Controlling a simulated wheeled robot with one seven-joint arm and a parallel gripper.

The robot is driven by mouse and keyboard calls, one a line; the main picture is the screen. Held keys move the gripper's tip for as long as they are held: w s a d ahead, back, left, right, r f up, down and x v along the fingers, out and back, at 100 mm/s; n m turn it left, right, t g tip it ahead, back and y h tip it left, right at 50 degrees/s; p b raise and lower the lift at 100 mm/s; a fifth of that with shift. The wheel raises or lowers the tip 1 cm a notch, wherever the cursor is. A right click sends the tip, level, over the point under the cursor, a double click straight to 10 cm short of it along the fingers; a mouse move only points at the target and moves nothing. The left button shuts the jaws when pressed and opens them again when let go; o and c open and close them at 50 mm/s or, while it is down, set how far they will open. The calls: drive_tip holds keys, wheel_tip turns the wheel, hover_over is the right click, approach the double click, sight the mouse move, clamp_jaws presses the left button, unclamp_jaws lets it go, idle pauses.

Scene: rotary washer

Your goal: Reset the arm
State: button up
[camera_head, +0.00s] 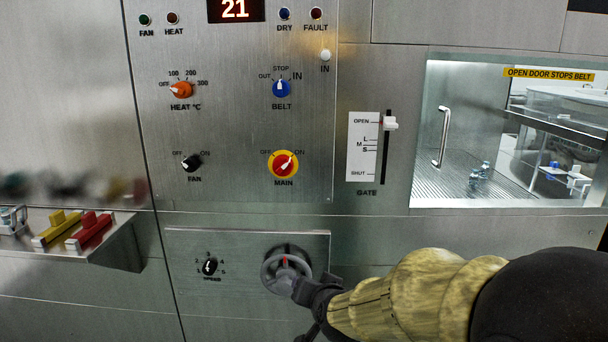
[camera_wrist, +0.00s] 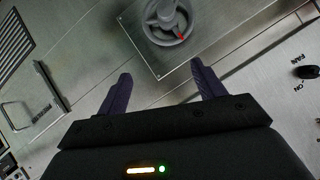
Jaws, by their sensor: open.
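My arm (camera_head: 400,300) reaches in from the lower right in the head view. My gripper (camera_head: 300,290) is in front of the lower panel, at the lower right of a grey handwheel (camera_head: 271,270) with a red mark. In the wrist view my gripper (camera_wrist: 158,85) shows two dark fingers spread apart with nothing between them. The handwheel, which also shows in the wrist view (camera_wrist: 165,20), lies beyond the fingertips. The gripper overlaps the wheel's edge in the head view, but the wrist view shows a gap.
A speed knob (camera_head: 210,266) is left of the wheel. A shelf (camera_head: 125,245) with yellow and red blocks juts out at the left. Above are the main switch (camera_head: 283,164), belt knob (camera_head: 281,89) and gate slider (camera_head: 390,124). A door handle (camera_head: 441,137) projects at the right.

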drive_tip(key=s+d+f+n+g+h, duration=0.1)
drive_tip(key=s+d+f+n+g, duration=0.1)
drive_tip(key=s+d+f+g, duration=0.55)
drive_tip(key=s+d+f+n+g+h, duration=0.1)
drive_tip(key=s+d+f+g, duration=0.1)
drive_tip(key=s+d+f, duration=0.6)
wheel_tip(320, 180, up, 36)
drive_tip(key=s+a+p, duration=0.1)
drive_tip(key=a+p, duration=0.1)
drive_tip(key=p, duration=3)
drive_tip(key=shift+s+a+p, duration=0.3)
drive_tip(key=shift+p, duration=0.1)
drive_tip(key=shift+t, duration=0.25)
drive_tip(key=shift+c, duration=0.2)
